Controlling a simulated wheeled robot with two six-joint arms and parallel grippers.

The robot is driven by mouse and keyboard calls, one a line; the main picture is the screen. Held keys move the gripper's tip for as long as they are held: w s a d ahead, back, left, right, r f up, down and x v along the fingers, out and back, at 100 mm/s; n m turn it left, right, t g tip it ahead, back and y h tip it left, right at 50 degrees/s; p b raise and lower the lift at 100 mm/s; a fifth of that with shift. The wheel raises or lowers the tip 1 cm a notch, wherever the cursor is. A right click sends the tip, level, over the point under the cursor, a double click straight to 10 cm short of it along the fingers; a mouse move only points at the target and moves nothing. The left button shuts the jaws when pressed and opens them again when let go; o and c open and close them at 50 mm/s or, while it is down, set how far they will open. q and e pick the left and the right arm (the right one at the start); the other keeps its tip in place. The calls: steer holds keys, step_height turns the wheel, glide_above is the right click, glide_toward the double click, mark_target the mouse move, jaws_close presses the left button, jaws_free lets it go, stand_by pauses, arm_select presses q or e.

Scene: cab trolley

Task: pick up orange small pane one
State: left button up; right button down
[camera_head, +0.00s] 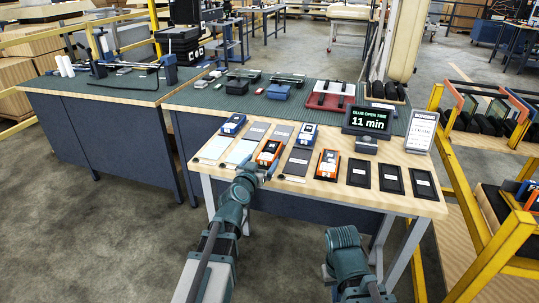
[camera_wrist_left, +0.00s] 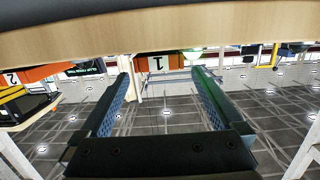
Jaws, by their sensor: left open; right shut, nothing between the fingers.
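An orange small pane (camera_head: 269,153) lies at the near edge of the wooden-topped table, just ahead of my left gripper. In the left wrist view an orange piece with a white label reading 1 (camera_wrist_left: 158,64) shows beyond the fingertips. A second orange piece (camera_head: 327,164) lies further right; an orange piece labelled 2 (camera_wrist_left: 15,77) is at the left of the wrist view. My left gripper (camera_head: 268,173) is open at the table's near edge, with nothing visible between its fingers (camera_wrist_left: 160,88). My right arm is at the bottom; its fingers are not visible.
Blue pieces (camera_head: 232,124) and grey pads (camera_head: 297,161) lie close around the orange pane. Several dark pads (camera_head: 391,179) lie to the right. A timer display (camera_head: 369,121) reading 11 min and a sign (camera_head: 422,131) stand behind. Yellow rails (camera_head: 480,255) stand at the right.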

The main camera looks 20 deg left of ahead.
mark_target(270, 150)
arm_select(q)
steer(key=w, duration=0.3)
steer(key=w+f+b, duration=0.1)
steer(key=w, duration=0.5)
steer(key=shift+w+d+f, duration=0.15)
steer(key=shift+d+f, duration=0.05)
steer(key=shift+f, duration=0.2)
steer(key=c, duration=1.5)
